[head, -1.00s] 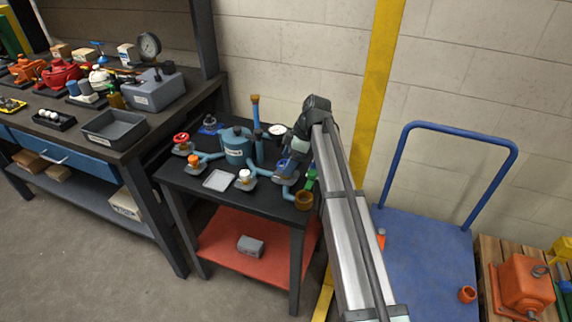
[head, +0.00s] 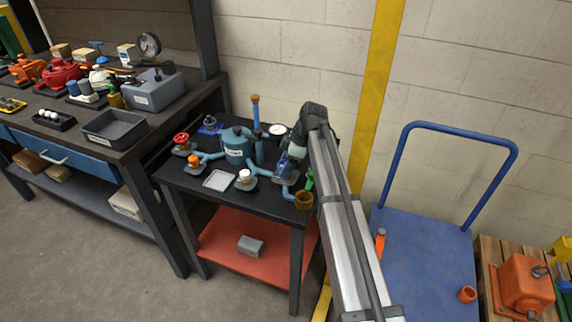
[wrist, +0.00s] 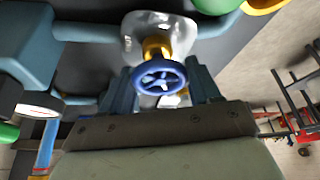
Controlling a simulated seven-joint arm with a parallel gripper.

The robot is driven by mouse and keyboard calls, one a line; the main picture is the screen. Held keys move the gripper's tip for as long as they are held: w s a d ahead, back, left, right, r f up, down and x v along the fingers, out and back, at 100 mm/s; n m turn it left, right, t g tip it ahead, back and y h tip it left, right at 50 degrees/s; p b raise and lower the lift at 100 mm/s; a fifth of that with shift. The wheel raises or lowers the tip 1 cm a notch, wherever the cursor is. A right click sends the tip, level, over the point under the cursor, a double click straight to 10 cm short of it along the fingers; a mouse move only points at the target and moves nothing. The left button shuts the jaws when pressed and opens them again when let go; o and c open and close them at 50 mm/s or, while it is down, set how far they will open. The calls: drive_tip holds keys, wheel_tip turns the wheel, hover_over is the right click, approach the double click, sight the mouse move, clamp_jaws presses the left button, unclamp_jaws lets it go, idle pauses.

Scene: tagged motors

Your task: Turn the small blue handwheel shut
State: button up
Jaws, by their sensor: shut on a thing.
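The small blue handwheel (wrist: 161,76) shows in the wrist view, a spoked wheel on a brass-coloured stem over a pale, shiny base. My gripper (wrist: 161,88) has one dark finger on each side of the wheel and is shut on it. In the head view my gripper (head: 286,170) reaches down at the right end of the dark table's pipework.
A teal tank (head: 238,146) with pipes, a red handwheel (head: 181,138), an orange knob (head: 193,159) and a white knob (head: 244,175) stand left of my gripper. A brass-coloured cup (head: 304,200) and a green part (head: 310,180) are close on the right.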

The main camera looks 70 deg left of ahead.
drive_tip(key=c, duration=0.3)
drive_tip(key=shift+m, duration=0.3)
drive_tip(key=m, duration=0.2)
drive_tip(key=m+t+y, duration=0.1)
drive_tip(key=m, duration=0.1)
drive_tip(key=shift+s+d+m+y, duration=0.1)
drive_tip(key=shift+m+y, duration=0.2)
drive_tip(key=m+t, duration=0.1)
drive_tip(key=m, duration=0.2)
drive_tip(key=m+t+y, duration=0.1)
drive_tip(key=m, duration=0.2)
drive_tip(key=m+t, duration=0.1)
drive_tip(key=m, duration=0.2)
drive_tip(key=m+t, duration=0.2)
drive_tip(key=m, duration=0.1)
drive_tip(key=shift+m, duration=0.3)
drive_tip(key=m+t, duration=0.1)
drive_tip(key=m, duration=0.2)
drive_tip(key=m+h, duration=0.1)
drive_tip(key=m, duration=0.1)
drive_tip(key=shift+a+m+t+h, duration=0.2)
drive_tip(key=shift+m+t+h, duration=0.1)
drive_tip(key=shift+m+t, duration=0.1)
drive_tip(key=shift+m, duration=0.3)
